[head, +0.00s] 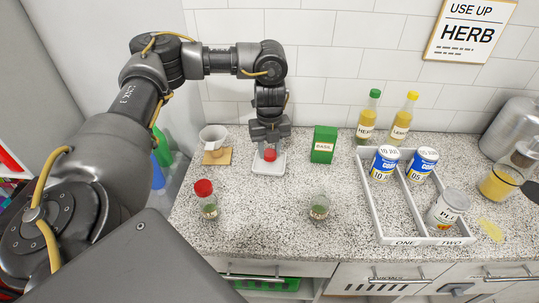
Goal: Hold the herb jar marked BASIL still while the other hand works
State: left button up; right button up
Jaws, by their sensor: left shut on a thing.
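A jar with a red lid (208,200) stands at the left front of the counter. A second small glass jar (319,206) with green contents stands open near the middle front. I cannot read the label of either jar. A green box (322,149) marked BASIL stands against the back. My left gripper (270,146) points down over a small white tray (263,169) and is shut on a red lid (270,155), low over the tray. The gripper hides part of the lid, and I cannot tell whether the lid touches the tray. My right gripper is not in view.
A white two-part tray (391,207) marked ONE and TWO holds several cans. Bottles marked HERB (368,120) and LEMON (404,122) stand behind it. A cup (213,138) sits on a wooden board at the back left. Counter between the two jars is clear.

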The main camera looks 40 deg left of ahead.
pick_arm(q)
notch_tip(320, 180, down, 2)
jog(key=shift+a+f, duration=0.1)
jog(key=shift+f, duration=0.1)
jog(key=shift+r, duration=0.1)
jog(key=shift+f, duration=0.2)
jog(key=o, duration=1.1)
